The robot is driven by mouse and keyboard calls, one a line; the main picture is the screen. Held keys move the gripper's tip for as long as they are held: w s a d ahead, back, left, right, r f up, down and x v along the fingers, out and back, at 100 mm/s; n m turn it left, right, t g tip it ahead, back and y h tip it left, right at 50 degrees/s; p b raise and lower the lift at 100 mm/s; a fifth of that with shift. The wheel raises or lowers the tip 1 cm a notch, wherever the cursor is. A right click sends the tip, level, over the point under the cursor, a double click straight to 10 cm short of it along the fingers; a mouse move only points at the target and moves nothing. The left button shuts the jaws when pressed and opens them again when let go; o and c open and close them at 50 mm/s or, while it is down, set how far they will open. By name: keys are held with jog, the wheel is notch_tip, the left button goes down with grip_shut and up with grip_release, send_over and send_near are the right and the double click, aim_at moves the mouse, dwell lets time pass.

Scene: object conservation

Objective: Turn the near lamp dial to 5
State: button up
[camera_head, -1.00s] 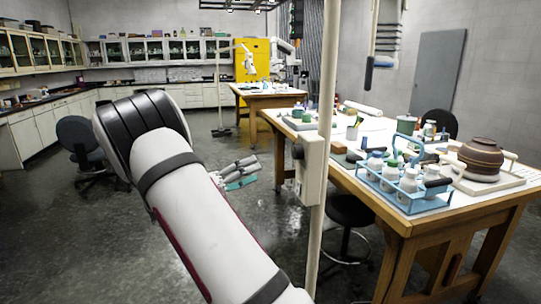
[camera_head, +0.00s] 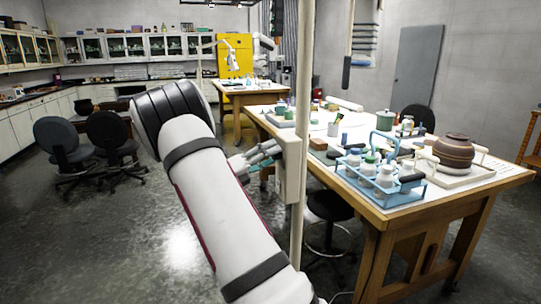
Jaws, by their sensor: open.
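My gripper (camera_head: 258,157) is open and empty at the middle of the head view, partly beside a white box (camera_head: 292,165) on an upright pole. My own arm hides part of the floor and the view behind it. A white jointed fixture, perhaps a lamp (camera_head: 229,50), stands over the far wooden table (camera_head: 238,97). No lamp dial or its numbers can be made out in this view.
A near wooden table (camera_head: 408,218) at right holds a blue bottle carrier (camera_head: 376,183), a brown pot (camera_head: 453,151) on a tray and other labware. A stool (camera_head: 331,207) stands under it. Two dark chairs (camera_head: 62,140) stand at left. Floor between is open.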

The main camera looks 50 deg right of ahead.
jog(key=shift+d, duration=0.1)
jog(key=c, duration=1.1)
jog(key=shift+c, duration=0.2)
jog(key=shift+m, duration=0.4)
jog(key=shift+w+d+r+m+g+y+b, duration=0.15)
jog(key=shift+m+g+y+b, duration=1.35)
jog(key=shift+m, duration=3.35)
jog(key=shift+w+d+f+m+g+y+b, duration=0.1)
jog(key=shift+m+g+y+b, duration=0.65)
jog(key=shift+m+b, duration=2.75)
jog(key=shift+w+d+r+m+g+y+b, duration=0.15)
jog(key=shift+m+g+y+b, duration=0.65)
jog(key=shift+m, duration=5.35)
jog(key=shift+a+g+y+p, duration=0.1)
jog(key=shift+g+y+p, duration=0.25)
